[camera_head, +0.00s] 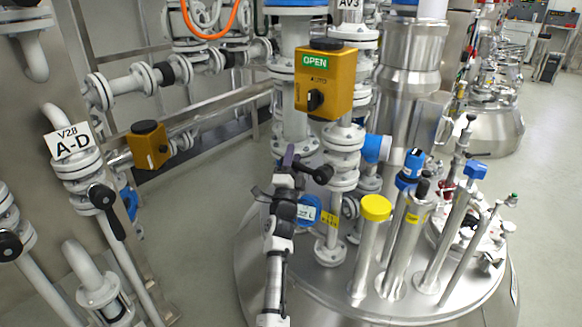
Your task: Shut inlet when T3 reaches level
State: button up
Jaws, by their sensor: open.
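A yellow valve actuator box (325,82) stands on the vertical pipe at top centre, under the AV3 label. It has a green OPEN sign, the word AUTO and a black knob (315,100). My arm rises from the bottom centre, and my gripper (291,160) is below the box, open, with nothing seen between its fingers. A black rounded handle (320,174) is close to its right; I cannot tell if they touch. No T3 label or level reading can be made out. Which valve is the inlet is not marked legibly.
A steel vessel lid (400,308) carries a yellow-capped tube (376,208) and several upright tubes at right. A V28 A-D sign (72,141), a smaller yellow box (150,145) and flanged pipes crowd the left. Grey floor (545,160) is clear at right.

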jog(key=v, duration=1.3)
jog(key=shift+s, duration=0.25)
jog(key=shift+f, duration=0.2)
